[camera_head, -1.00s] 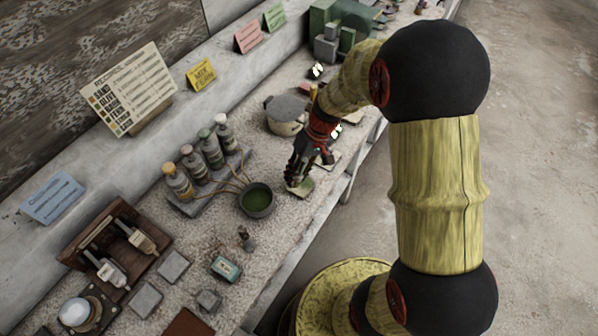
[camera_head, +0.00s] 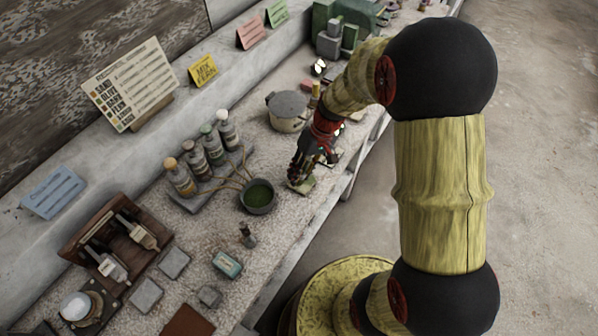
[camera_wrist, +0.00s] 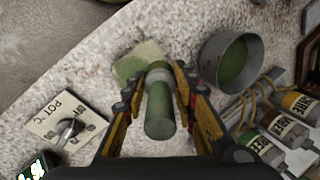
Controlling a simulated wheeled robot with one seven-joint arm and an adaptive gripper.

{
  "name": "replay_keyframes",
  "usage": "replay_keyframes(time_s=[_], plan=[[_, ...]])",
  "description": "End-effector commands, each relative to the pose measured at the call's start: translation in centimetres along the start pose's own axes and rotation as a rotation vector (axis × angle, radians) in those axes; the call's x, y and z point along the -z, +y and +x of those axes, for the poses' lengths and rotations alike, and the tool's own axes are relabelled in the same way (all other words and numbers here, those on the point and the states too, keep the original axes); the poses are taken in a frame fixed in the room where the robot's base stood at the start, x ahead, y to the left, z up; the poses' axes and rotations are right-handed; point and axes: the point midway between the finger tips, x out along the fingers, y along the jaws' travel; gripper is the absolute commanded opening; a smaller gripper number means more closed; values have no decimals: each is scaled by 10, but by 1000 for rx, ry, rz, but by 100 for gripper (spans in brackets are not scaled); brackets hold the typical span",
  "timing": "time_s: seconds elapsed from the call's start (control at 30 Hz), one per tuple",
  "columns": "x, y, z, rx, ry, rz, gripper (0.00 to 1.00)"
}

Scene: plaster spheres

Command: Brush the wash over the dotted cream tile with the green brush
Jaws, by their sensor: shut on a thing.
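My gripper (camera_wrist: 159,80) is shut on the green brush (camera_wrist: 160,118), whose round green handle stands between the fingers in the wrist view. The tile (camera_wrist: 133,60) lies under and beside the brush tip and looks pale green over its visible part; any dots on it are too small to tell. The bristles are hidden, so I cannot tell whether they touch the tile. In the head view my gripper (camera_head: 302,172) is low over the tile (camera_head: 303,187) near the bench's front edge. A grey bowl of green wash (camera_head: 258,196) stands just left of it; the bowl also shows in the wrist view (camera_wrist: 207,62).
Several bottles (camera_head: 200,160) stand on a rack behind the bowl, with thin tubes toward it. A lidded pot (camera_head: 287,112) is behind my gripper. A dial plate (camera_wrist: 84,112) lies beside the tile. A wooden brush holder (camera_head: 75,255) and grey tiles (camera_head: 174,262) are at left.

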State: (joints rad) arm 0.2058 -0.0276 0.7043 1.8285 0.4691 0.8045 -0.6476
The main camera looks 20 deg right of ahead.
Motion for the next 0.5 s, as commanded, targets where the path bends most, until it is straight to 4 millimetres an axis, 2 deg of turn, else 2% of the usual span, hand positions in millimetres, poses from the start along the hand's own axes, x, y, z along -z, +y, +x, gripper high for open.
replay_keyframes(time_s=[0.5], plan=[[-10, 6, -1, 0, 0, 0, 3]])
